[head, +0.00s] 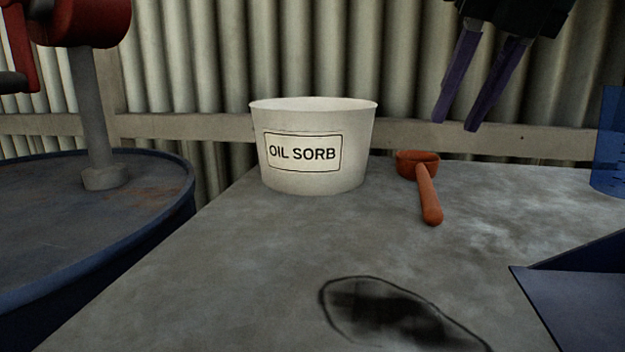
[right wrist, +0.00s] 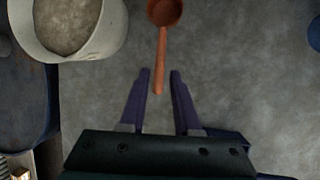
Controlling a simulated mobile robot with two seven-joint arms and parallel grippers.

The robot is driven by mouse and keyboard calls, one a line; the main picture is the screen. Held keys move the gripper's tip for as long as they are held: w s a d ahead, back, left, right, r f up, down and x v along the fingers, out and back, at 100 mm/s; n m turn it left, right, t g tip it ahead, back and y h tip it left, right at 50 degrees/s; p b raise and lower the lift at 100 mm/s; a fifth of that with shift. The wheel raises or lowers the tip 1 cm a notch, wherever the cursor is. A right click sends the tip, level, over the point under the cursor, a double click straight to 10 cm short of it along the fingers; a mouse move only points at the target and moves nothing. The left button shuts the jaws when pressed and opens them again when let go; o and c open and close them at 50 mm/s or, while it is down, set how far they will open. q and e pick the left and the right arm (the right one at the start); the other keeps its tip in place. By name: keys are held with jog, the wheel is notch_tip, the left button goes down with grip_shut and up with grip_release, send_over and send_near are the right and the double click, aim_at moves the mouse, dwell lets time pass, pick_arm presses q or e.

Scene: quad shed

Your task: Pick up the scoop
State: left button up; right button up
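An orange-brown scoop (head: 427,192) lies on the grey bench top, with its round bowl at the back and its handle toward the front. In the right wrist view the scoop (right wrist: 162,50) has its bowl at the top and its handle end between the fingertips in the picture. My right gripper (head: 456,126) is open and empty, above and slightly behind the scoop in the head view. The right gripper also shows in the right wrist view (right wrist: 160,75), its two purple fingers apart. My left gripper is not in view.
A white tub (head: 350,145) labelled OIL SORB stands left of the scoop. A dark outlined stain (head: 390,315) marks the bench top (head: 240,270). A blue see-through container (head: 610,145) and dark blue tray (head: 575,300) are at right. A blue drum (head: 90,215) stands left.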

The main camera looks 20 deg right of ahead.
aim_at(429, 180)
jog(key=x, duration=0.4)
jog(key=shift+s, duration=0.1)
jog(key=shift+f+b, duration=0.3)
jog(key=shift+f, duration=0.35)
jog(key=x, duration=0.4)
jog(key=shift+a+b, duration=0.1)
jog(key=shift+b, duration=0.25)
jog(key=shift+w+f, duration=0.2)
jog(key=shift+f, duration=0.15)
grip_shut()
